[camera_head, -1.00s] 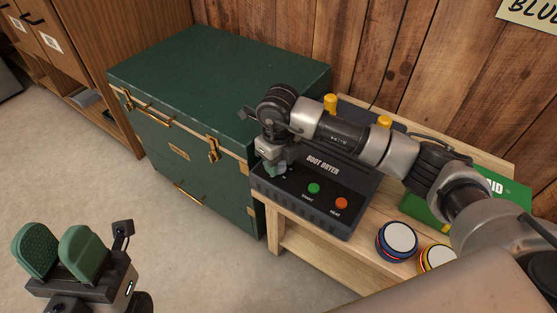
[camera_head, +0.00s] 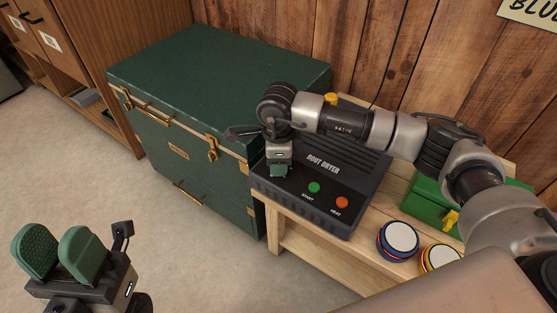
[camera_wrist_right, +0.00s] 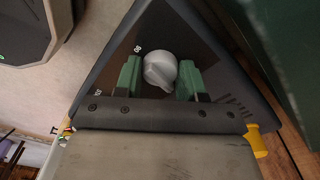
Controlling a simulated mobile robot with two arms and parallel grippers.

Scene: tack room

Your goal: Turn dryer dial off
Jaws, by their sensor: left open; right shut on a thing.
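The boot dryer (camera_head: 352,182) is a dark box with a sloped panel on the wooden bench. Its grey round dial (camera_wrist_right: 160,70) shows in the right wrist view, with a raised grip bar and small white labels on the panel to its left. In the head view the dial is hidden by my right gripper (camera_head: 279,171), at the panel's left end. My right gripper's green fingers (camera_wrist_right: 160,79) stand on either side of the dial and are shut on it. My left gripper (camera_head: 62,251) is open and empty, low at the left, far from the dryer.
A green start button (camera_head: 314,188) and an orange heat button (camera_head: 342,203) sit right of the dial. A green trunk (camera_head: 200,90) stands close on the left. Round tins (camera_head: 398,240) and a green box (camera_head: 425,196) lie on the bench (camera_head: 300,245) at right.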

